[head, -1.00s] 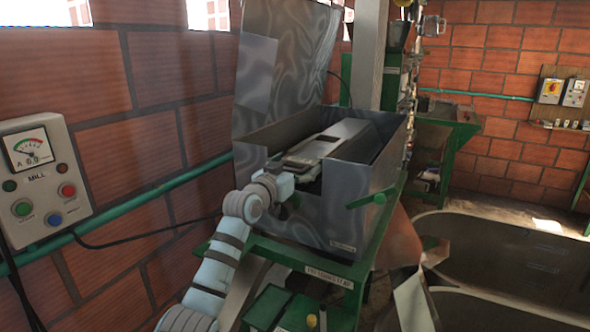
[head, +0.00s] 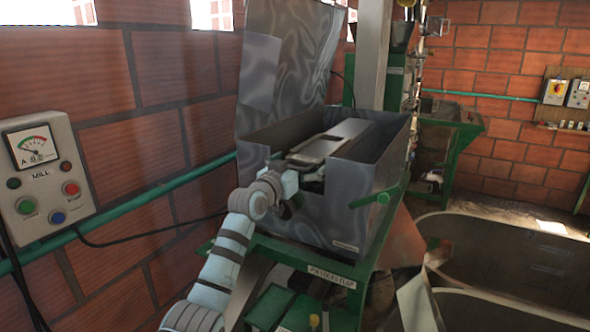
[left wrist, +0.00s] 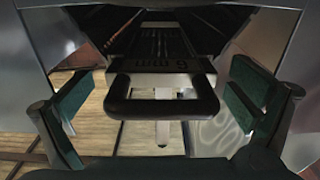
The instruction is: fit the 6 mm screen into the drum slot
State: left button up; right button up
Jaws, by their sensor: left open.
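The 6 mm screen (head: 349,132) is a flat, dark metal panel lying lengthwise in the open grey metal drum housing (head: 340,219). Its near end shows at the notch in the housing's front wall. In the left wrist view, the screen's dark loop handle (left wrist: 163,107) faces me, with an upside-down "6 mm" mark on the plate behind it. My left gripper (left wrist: 160,98) is open, its green-padded fingers apart on either side of the handle and not closed on it. In the head view the left gripper (head: 291,184) is at the notch. How far the screen sits in the slot is hidden. My right gripper is not in view.
The raised cover (head: 285,60) stands behind the housing. A green lever (head: 376,199) sticks out at its front right. A green frame (head: 290,255) is below. A mill control box (head: 42,180) and green pipe (head: 150,200) are on the left wall. Large tanks (head: 500,245) stand right.

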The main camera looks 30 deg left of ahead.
pick_arm(q)
jog(key=s, duration=1.1)
jog(key=shift+s+a, duration=0.15)
jog(key=shift+s, duration=0.2)
jog(key=shift+f, duration=0.1)
